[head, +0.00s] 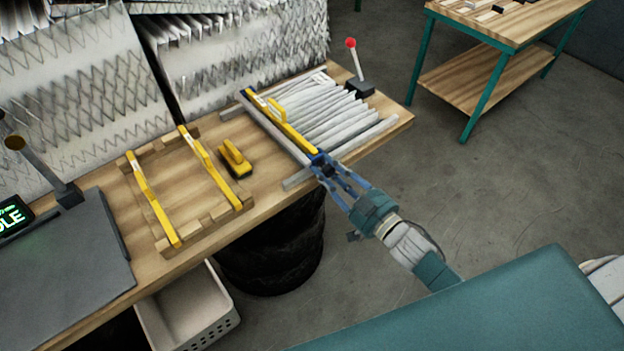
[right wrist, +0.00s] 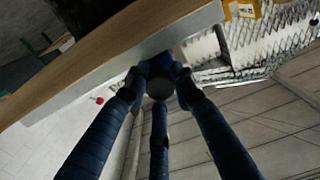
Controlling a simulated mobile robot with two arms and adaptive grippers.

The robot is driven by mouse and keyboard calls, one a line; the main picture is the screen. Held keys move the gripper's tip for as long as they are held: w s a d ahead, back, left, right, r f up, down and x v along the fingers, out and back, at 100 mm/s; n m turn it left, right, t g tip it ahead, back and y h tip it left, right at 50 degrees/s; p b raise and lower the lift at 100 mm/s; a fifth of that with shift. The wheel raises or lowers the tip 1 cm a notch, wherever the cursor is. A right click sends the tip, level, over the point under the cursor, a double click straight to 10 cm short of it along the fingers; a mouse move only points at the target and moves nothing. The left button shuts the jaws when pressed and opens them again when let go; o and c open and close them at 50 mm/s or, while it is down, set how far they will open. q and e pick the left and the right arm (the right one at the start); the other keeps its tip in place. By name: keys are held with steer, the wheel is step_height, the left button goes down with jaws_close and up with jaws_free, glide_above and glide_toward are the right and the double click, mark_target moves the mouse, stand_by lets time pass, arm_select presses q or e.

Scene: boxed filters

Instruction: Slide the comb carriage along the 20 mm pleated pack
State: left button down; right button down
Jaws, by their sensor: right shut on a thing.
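The white pleated pack (head: 325,112) lies on the right part of the wooden bench between grey rails. The comb carriage (head: 290,128), a yellow bar with a yellow handle on top, lies across the pack's left end. At its near end is a blue end part. My right gripper (head: 322,166) is shut on this end at the bench's front edge. In the right wrist view, my right gripper's dark blue fingers (right wrist: 158,85) close around a dark round knob (right wrist: 160,87) beside the grey rail (right wrist: 125,65). The carriage's teeth are hidden. My left gripper is not in view.
A wooden frame with yellow bars (head: 160,215) and a yellow-handled tool (head: 235,158) lie left of the pack. A red-knobbed lever (head: 355,60) stands behind its right end. Below are a white crate (head: 185,310) and black bin (head: 270,250). Pleated sheets (head: 80,80) rise behind.

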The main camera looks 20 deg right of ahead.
steer(key=shift+w+d+b, duration=1.35)
steer(key=shift+w+d, duration=0.15)
steer(key=shift+d, duration=2.6)
steer(key=shift+w+d+b, duration=1.4)
steer(key=shift+w+d, duration=0.05)
steer(key=shift+d, duration=2.7)
steer(key=shift+w+d+b, duration=1.35)
steer(key=shift+w+d, duration=0.15)
steer(key=shift+d, duration=2.6)
steer(key=c, duration=1.4)
jaws_free()
steer(key=shift+s, duration=0.1)
steer(key=v, duration=1.1)
steer(key=shift+s+d, duration=0.15)
steer(key=shift+s, duration=0.25)
